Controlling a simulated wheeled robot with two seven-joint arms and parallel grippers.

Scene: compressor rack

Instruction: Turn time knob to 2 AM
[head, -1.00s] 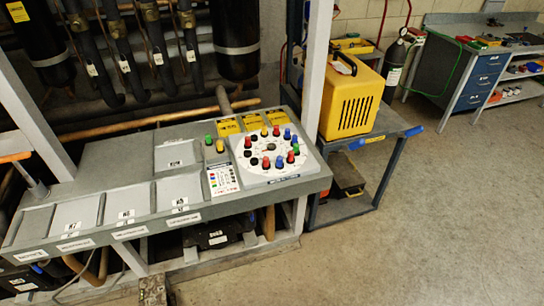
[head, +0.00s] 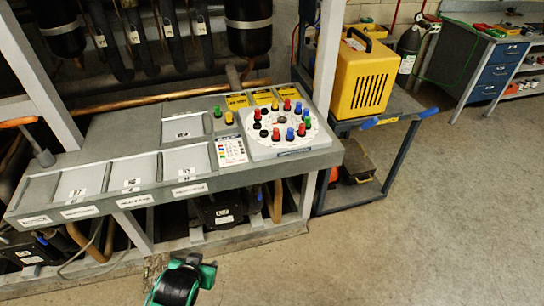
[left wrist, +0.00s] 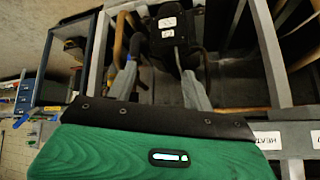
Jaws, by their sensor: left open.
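The time dial (head: 262,147) is a round white plate on the grey panel, ringed by red, blue, green and black pegs. A small dark knob (head: 276,134) is at its middle; its pointer setting is too small to read. My left gripper (head: 200,268), green and black, is at the bottom of the head view, in front of and below the panel, well apart from the dial. In the left wrist view, its two grey fingers (left wrist: 160,88) are spread with nothing between them. The dial does not show clearly in that view. My right gripper is not in view.
The grey panel (head: 97,149) spans the rack front, with pipes and dark cylinders behind it. A black unit (head: 222,211) sits below the panel. A cart with a yellow machine (head: 363,78) stands to the right. Open floor (head: 420,220) lies in front.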

